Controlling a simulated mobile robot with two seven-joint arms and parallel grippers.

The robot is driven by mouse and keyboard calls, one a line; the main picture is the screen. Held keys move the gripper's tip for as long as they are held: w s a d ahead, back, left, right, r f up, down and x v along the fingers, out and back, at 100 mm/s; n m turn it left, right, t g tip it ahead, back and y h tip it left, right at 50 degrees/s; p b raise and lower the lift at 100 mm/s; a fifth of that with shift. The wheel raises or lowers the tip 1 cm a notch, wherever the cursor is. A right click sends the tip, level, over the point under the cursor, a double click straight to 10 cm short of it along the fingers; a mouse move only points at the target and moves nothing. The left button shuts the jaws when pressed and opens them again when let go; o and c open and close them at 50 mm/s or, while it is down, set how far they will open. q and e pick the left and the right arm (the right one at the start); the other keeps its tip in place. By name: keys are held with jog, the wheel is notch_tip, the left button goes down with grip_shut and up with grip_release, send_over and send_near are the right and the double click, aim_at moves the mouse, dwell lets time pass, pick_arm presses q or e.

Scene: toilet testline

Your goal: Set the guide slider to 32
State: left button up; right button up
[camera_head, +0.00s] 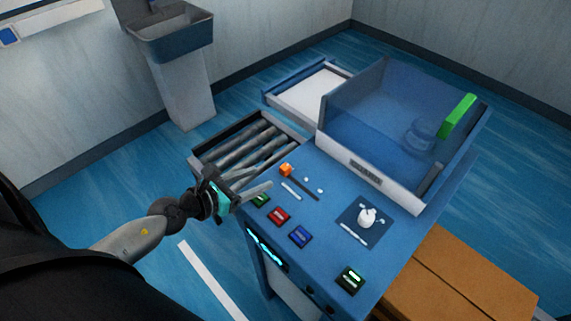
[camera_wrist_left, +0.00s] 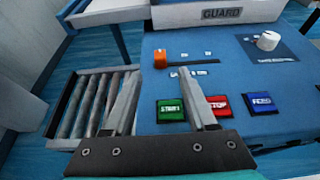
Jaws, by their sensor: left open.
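The guide slider is a small orange block (camera_head: 286,170) at the left end of a dark slot (camera_head: 305,187) on the blue console top. In the left wrist view the orange block (camera_wrist_left: 160,59) sits at the left end of its slot (camera_wrist_left: 195,63), with small white marks behind it and a white label in front. My left gripper (camera_head: 257,180) is open and empty, near the console's left edge above the green button. In the left wrist view its two fingers (camera_wrist_left: 163,98) point toward the slider, short of it. My right gripper is not in view.
Green (camera_head: 260,200), red (camera_head: 279,216) and blue (camera_head: 300,237) buttons lie in front of the slider. A white knob (camera_head: 367,215) stands to the right. A roller conveyor (camera_head: 240,155) lies left, and a clear guard box (camera_head: 360,110) stands behind the panel.

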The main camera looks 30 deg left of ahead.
aim_at(283, 168)
pick_arm(q)
jog(key=x, duration=1)
jog(key=shift+w+d+f+b, duration=0.15)
jog(key=shift+w+b, duration=0.2)
jog(key=shift+b, duration=0.05)
grip_shut()
dwell(1.0)
